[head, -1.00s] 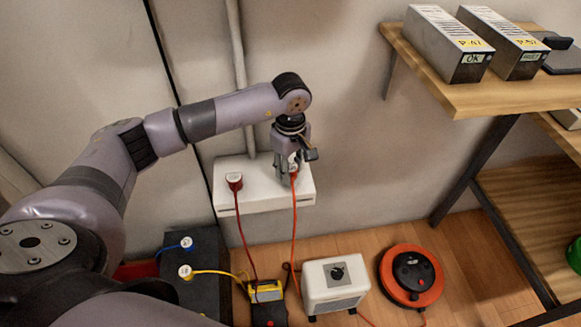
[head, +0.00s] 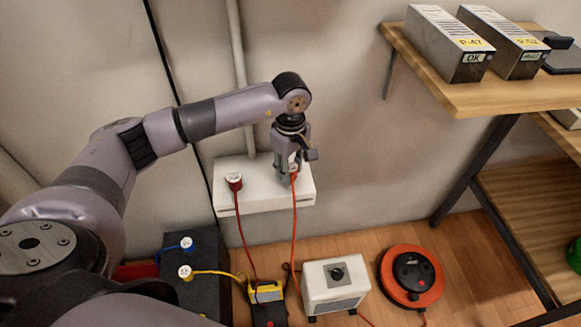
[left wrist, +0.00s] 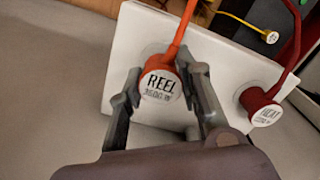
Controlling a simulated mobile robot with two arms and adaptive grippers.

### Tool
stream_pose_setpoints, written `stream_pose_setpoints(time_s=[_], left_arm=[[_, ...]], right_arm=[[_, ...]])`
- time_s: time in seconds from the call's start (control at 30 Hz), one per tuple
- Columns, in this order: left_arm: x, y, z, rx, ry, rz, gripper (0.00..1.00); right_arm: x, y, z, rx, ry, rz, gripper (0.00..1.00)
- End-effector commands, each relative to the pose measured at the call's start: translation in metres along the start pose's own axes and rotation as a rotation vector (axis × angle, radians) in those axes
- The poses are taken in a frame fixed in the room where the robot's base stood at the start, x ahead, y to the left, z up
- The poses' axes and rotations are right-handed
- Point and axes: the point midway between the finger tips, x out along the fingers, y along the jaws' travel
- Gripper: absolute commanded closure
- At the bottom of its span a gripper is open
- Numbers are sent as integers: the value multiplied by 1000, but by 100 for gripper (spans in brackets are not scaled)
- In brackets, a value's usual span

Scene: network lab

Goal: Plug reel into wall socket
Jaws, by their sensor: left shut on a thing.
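The white wall socket box (head: 262,200) is on the wall, left of centre in the head view; its face also fills much of the left wrist view (left wrist: 140,45). My left gripper (head: 290,175) is at the right part of the box, pointing down. In the left wrist view its fingers (left wrist: 160,95) are shut on the orange plug labelled REEL (left wrist: 160,82), whose orange cord (head: 294,235) hangs down. The plug is at the box face; how deep it sits is hidden. The orange reel (head: 428,290) lies on the floor at right. My right gripper is not in view.
A red plug labelled HEAT (head: 234,181) is in the box's left part, beside my gripper. A white heater-like unit (head: 335,295), a yellow-black device (head: 268,292) and a dark box (head: 195,268) with blue and yellow plugs stand below. A wooden shelf (head: 510,95) is at right.

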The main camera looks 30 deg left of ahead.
Motion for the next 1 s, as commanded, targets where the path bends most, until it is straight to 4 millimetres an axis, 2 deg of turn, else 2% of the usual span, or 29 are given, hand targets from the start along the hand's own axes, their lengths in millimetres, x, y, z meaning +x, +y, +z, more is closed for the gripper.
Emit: stream_pose_setpoints(time_s=[0.4,0.7,1.0], left_arm=[[0,0,0,0,0,1,93],[0,0,0,0,0,1,93],[0,0,0,0,0,0,93]], right_arm=[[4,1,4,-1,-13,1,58],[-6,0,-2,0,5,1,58],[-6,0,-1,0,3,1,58]])
